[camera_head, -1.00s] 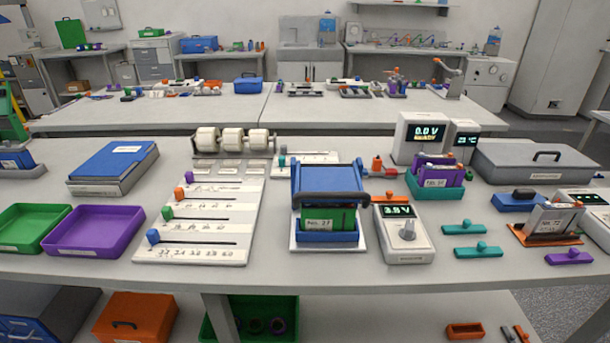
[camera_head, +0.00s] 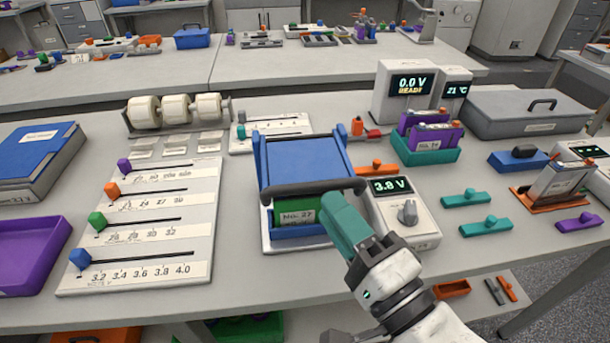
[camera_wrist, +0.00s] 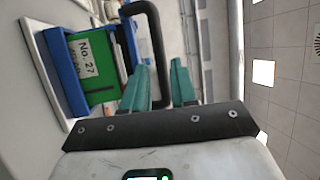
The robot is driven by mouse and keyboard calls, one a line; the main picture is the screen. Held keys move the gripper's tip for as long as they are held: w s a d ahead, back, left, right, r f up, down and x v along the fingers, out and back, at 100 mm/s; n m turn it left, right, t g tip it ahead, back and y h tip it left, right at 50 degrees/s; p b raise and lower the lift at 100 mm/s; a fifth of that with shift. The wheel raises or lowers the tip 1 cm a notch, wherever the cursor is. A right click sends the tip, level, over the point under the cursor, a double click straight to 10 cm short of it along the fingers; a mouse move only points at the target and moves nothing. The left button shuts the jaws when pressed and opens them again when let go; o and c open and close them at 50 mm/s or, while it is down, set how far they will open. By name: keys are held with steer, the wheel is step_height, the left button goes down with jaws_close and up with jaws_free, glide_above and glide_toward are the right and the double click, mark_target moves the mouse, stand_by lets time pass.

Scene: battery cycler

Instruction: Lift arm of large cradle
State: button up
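The large cradle is blue (camera_head: 263,163) on a white base and holds a green cell (camera_head: 290,214) labelled No. 27. Its arm, a dark rounded bar (camera_head: 305,187), lies low across the front, above the label. My teal-fingered gripper (camera_head: 340,205) is at the cradle's front right, just below the bar's right part. In the wrist view my gripper (camera_wrist: 160,68) has a clear gap between its fingers. The dark bar (camera_wrist: 156,40) shows in that gap; I cannot tell whether the fingers are around it or short of it. The No. 27 cell (camera_wrist: 92,62) is left of the fingers.
A white meter (camera_head: 418,236) reading 3.8 V stands close right of my gripper. A slider board (camera_head: 205,215) lies to the left. A teal holder (camera_head: 422,156) with purple cells stands behind right. An orange clip (camera_head: 376,168) lies beside the cradle.

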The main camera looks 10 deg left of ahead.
mark_target(306, 162)
steer(key=x, duration=0.7)
steer(key=shift+p, duration=0.3)
steer(key=shift+w, duration=0.15)
jaws_close()
